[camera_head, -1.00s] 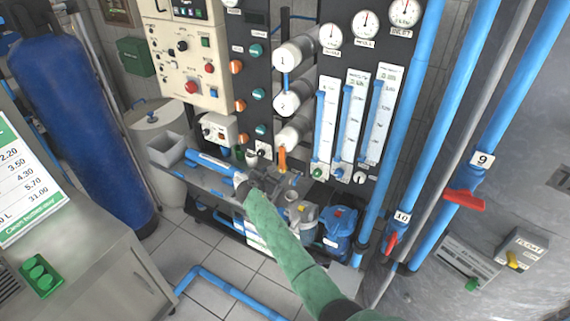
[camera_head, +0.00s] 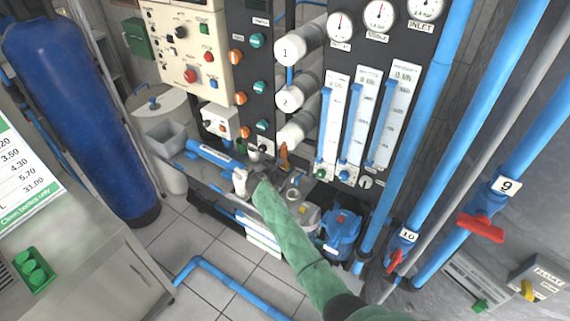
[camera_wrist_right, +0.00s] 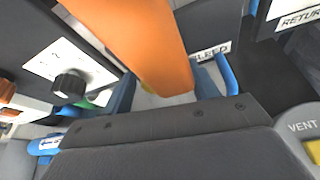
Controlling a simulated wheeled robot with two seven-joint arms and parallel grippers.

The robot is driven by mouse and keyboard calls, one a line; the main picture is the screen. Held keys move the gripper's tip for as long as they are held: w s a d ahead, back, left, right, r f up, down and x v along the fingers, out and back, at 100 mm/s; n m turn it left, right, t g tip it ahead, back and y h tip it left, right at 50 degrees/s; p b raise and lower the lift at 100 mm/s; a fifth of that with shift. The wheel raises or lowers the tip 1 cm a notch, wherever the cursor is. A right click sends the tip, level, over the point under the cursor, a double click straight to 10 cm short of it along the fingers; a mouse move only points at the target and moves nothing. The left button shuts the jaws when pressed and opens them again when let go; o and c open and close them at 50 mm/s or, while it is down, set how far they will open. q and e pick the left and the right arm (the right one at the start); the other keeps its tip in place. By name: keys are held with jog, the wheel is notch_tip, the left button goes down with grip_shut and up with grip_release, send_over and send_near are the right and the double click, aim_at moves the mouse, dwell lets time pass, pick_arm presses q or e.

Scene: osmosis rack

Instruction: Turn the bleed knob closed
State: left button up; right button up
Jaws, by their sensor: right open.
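An orange handle (camera_head: 284,157) stands on the dark panel below the white numbered cylinders. In the right wrist view the orange handle (camera_wrist_right: 148,40) is large and close, running from the top toward the middle. A white label reading BLEED (camera_wrist_right: 210,53) is beside it, partly covered. My right gripper (camera_head: 262,178) is at the handle, at the end of the green-sleeved arm. In the wrist view its two blue fingers (camera_wrist_right: 172,88) are apart, one on each side of the handle. I cannot tell whether they touch it. My left gripper is not in view.
A black knob (camera_wrist_right: 69,86) on a white plate is left of the handle. A RETURN label (camera_wrist_right: 300,17) and a VENT label (camera_wrist_right: 302,127) are to the right. Flow tubes (camera_head: 355,125) and blue pipes (camera_head: 410,150) stand right of my arm. A grey shelf (camera_head: 220,180) lies left.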

jog(key=shift+s+a+r, duration=0.1)
jog(key=shift+r, duration=0.05)
jog(key=shift+c, duration=0.5)
jog(key=c, duration=0.9)
pick_arm(q)
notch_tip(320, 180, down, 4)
jog(key=b, duration=0.4)
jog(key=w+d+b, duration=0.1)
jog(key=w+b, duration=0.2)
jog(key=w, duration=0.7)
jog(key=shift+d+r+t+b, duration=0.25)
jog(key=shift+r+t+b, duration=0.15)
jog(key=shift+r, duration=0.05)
pick_arm(e)
jog(key=m+t+y, duration=0.1)
jog(key=m, duration=0.1)
jog(key=m+t+y, duration=0.1)
jog(key=m, duration=0.1)
jog(key=shift+d+m+t, duration=0.2)
jog(key=shift+m+t, duration=0.1)
jog(key=shift+m, duration=0.1)
jog(key=o, duration=1)
